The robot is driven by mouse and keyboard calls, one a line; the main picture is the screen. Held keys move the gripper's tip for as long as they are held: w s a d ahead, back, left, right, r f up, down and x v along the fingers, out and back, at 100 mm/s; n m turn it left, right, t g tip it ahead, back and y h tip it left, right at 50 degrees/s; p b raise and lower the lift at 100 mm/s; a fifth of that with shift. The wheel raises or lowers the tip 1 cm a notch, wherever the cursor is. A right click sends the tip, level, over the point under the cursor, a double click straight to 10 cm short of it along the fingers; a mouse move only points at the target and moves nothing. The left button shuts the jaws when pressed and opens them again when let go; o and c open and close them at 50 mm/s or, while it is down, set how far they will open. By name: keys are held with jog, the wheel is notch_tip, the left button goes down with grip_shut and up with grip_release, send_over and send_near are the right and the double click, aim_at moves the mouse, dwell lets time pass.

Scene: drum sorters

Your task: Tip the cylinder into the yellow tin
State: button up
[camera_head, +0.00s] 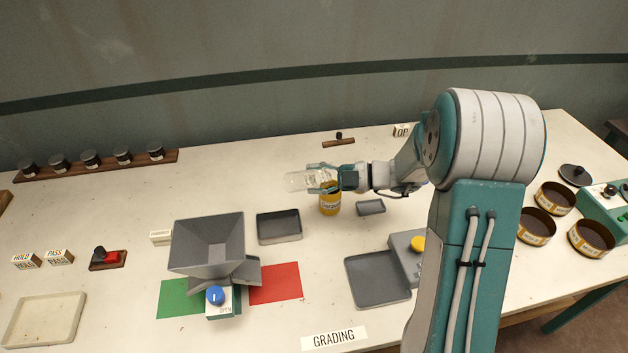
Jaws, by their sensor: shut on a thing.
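A clear glass cylinder (301,181) is held in my gripper (325,179), which is shut on it. The cylinder lies roughly sideways, its free end pointing left. I cannot make out any contents. The yellow tin (330,204) stands on the table below my gripper, its label facing me. The gripper hides part of the tin's top, so I cannot tell what is inside. My gripper appears above or at the tin's rim.
A grey hopper (207,243) stands over green and red mats. A dark grey tray (279,227) sits left of the tin, and a small grey dish (371,207) to its right. A larger grey tray (377,279) is nearer. Round sieves (537,226) stand far right.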

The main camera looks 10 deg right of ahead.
jog(key=shift+w+d+r+m+y, duration=0.25)
jog(key=shift+d+r+m+y, duration=0.1)
jog(key=shift+m+y, duration=0.2)
dwell(0.4)
jog(key=shift+r, duration=0.45)
jog(key=shift+f, duration=0.5)
